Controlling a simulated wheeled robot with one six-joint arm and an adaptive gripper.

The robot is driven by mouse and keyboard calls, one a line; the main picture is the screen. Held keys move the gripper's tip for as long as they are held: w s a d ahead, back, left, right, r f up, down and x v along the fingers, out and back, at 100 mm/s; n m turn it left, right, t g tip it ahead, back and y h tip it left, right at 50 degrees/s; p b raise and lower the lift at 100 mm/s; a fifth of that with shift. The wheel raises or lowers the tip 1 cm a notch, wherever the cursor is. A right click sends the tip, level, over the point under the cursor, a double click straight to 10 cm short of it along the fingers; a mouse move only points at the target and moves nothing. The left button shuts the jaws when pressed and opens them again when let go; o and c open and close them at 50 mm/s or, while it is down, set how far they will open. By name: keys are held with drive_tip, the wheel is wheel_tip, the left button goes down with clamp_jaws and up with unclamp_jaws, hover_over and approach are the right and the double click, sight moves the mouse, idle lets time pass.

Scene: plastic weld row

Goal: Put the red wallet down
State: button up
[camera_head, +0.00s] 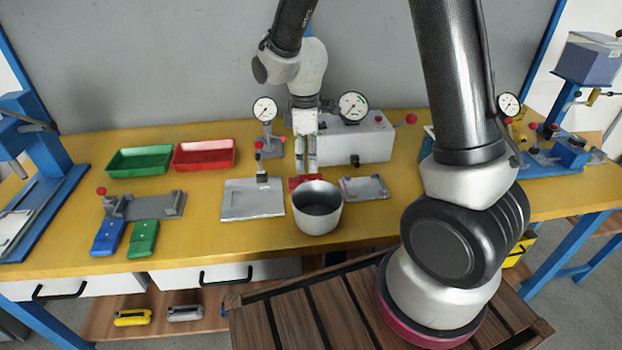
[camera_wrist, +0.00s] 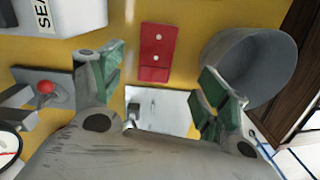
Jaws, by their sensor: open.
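The red wallet (camera_head: 295,183) lies on the yellow tabletop behind the grey pot, which partly hides it. In the wrist view the red wallet (camera_wrist: 156,52) lies flat, with two pale dots on its face. My gripper (camera_head: 306,165) points down just above the wallet. In the wrist view my gripper (camera_wrist: 163,82) is open, with its green-padded fingertips spread wide and nothing between them. The wallet is beyond the fingertips and appears apart from both.
The grey pot (camera_head: 318,222) stands close in front of my gripper. A metal plate fixture (camera_head: 238,210), a small grey tray (camera_head: 383,188) and a white gauge box (camera_head: 372,145) surround it. Blue (camera_head: 108,237) and green (camera_head: 143,238) wallets lie left. Bare tabletop shows between them and the plate.

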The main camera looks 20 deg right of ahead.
sight(306, 181)
drive_tip(key=shift+w+a+n, duration=0.15)
drive_tip(key=shift+w+n, duration=0.25)
drive_tip(key=shift+n, duration=0.4)
drive_tip(key=shift+f, duration=0.1)
drive_tip(key=f, duration=0.7)
drive_tip(key=shift+s+f, duration=0.25)
drive_tip(key=shift+f, duration=0.05)
drive_tip(key=c, duration=1.2)
